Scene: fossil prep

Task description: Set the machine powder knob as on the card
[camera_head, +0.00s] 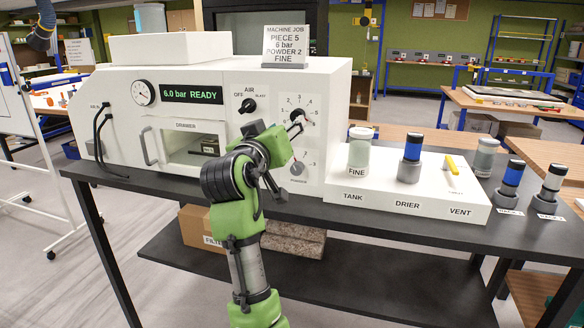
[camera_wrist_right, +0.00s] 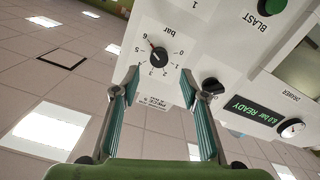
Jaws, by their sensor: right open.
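The card (camera_head: 290,46) on top of the white machine (camera_head: 200,75) reads "MACHINE JOB, PIECE 5, 6 bar, POWDER 2, FINE". The grey powder knob (camera_head: 297,168) is low on the machine's front; its pointer is too small to read. Above it is the bar knob (camera_head: 308,117). In the right wrist view, which is upside down, the bar knob (camera_wrist_right: 158,54) has its red pointer near 6. My right gripper (camera_head: 297,130) is open in front of the bar knob. Its fingers (camera_wrist_right: 159,78) stand apart with nothing between them. The left gripper is out of view.
The black AIR knob (camera_head: 247,106) is left of the bar knob. The display (camera_head: 192,94) reads "6.0 bar READY". A white stand (camera_head: 400,190) holds the FINE jar (camera_head: 359,149) and a blue-banded cylinder (camera_head: 411,157).

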